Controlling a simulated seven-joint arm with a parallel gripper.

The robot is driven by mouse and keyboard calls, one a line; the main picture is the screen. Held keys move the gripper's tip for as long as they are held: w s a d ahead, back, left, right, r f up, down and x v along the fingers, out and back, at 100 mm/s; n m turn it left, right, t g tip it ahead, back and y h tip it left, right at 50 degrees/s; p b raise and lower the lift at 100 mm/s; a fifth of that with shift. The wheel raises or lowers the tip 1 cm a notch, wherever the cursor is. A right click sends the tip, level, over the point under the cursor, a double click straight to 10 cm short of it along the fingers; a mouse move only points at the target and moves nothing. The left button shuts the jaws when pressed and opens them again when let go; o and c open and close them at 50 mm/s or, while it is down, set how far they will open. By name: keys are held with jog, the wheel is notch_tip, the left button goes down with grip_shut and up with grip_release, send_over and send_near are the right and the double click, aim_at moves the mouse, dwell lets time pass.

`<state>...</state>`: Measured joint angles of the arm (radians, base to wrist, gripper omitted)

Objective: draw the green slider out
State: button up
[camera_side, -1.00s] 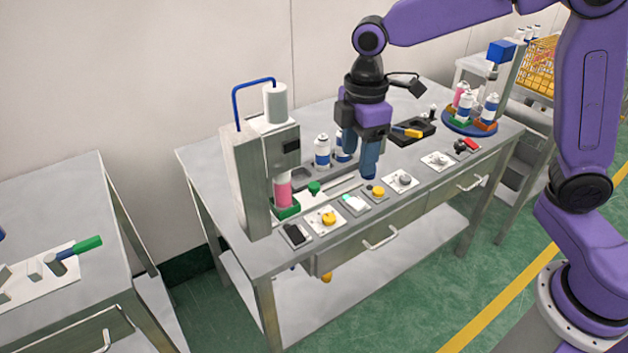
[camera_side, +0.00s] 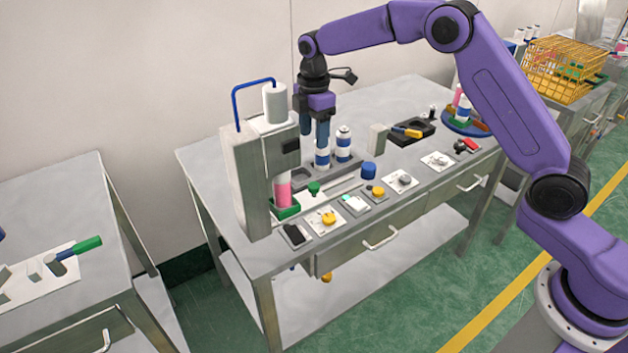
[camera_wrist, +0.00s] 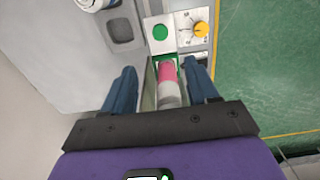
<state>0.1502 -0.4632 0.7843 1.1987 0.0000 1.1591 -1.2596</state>
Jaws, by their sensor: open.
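The green slider (camera_side: 287,211) is a green holder at the foot of the grey press, with a green knob (camera_side: 314,188) in front of it to the right. A pink and white can (camera_side: 283,191) stands upright in the holder, under the press head. In the wrist view the green knob (camera_wrist: 160,32) lies ahead of the fingers and the pink can (camera_wrist: 166,73) shows between them. My gripper (camera_side: 313,140) is open and empty, pointing down, above the bench beside the press and higher than the slider. It touches neither slider nor knob.
The grey press (camera_side: 246,180) stands close left of my gripper. Blue-and-white cans (camera_side: 343,148) stand in a grey tray behind it. A yellow knob (camera_side: 328,219), a blue cap (camera_side: 368,170) and several plates line the front edge.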

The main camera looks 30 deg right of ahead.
aim_at(314, 185)
notch_tip(314, 185, down, 15)
jog(key=shift+f, duration=0.1)
dwell(0.3)
grip_shut()
jog(key=d, duration=1.2)
jog(key=shift+d, duration=0.35)
